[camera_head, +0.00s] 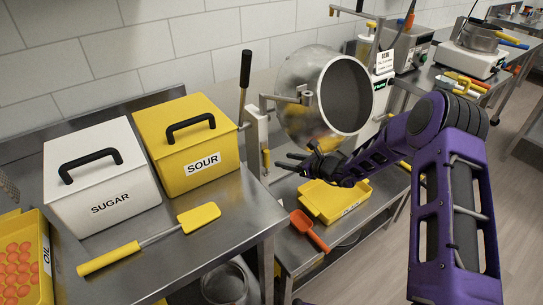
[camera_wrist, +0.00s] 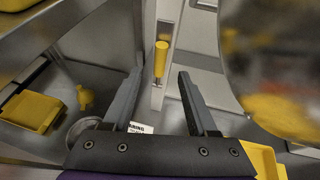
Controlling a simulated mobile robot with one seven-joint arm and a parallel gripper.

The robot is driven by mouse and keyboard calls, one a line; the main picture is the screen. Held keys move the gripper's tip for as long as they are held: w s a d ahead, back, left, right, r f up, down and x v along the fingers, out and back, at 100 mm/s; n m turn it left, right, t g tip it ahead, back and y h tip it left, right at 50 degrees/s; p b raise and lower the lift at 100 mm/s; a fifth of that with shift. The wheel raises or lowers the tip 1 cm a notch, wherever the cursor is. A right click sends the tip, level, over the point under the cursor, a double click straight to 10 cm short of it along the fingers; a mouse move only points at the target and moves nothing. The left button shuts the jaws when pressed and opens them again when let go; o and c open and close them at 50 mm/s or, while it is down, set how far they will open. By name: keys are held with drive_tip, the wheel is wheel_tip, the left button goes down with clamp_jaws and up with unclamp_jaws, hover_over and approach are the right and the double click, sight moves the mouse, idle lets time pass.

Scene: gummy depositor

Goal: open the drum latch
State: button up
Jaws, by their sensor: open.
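The steel drum (camera_head: 318,97) stands tilted on its stand at the back, its round mouth facing right. In the wrist view its curved wall (camera_wrist: 285,60) fills the upper right. A short yellow-gripped lever (camera_wrist: 161,58), which looks like the drum latch, hangs upright on the pale stand post. It also shows in the head view (camera_head: 266,159), just left of my gripper. My gripper (camera_head: 284,161) is open and empty, below and in front of the drum. In the wrist view the lever appears between my fingertips (camera_wrist: 160,74); I see no contact.
A white SUGAR box (camera_head: 100,185), a yellow SOUR box (camera_head: 190,145) and a yellow spatula (camera_head: 160,238) occupy the left table. A yellow tray (camera_head: 322,207) and an orange scoop (camera_head: 309,230) lie below my gripper. A tall black-handled lever (camera_head: 245,70) rises beside the stand.

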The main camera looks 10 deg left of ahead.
sight(267, 164)
drive_tip(key=x, duration=0.8)
drive_tip(key=shift+w+a, duration=0.1)
drive_tip(key=shift+w, duration=0.05)
clamp_jaws()
idle(1.1)
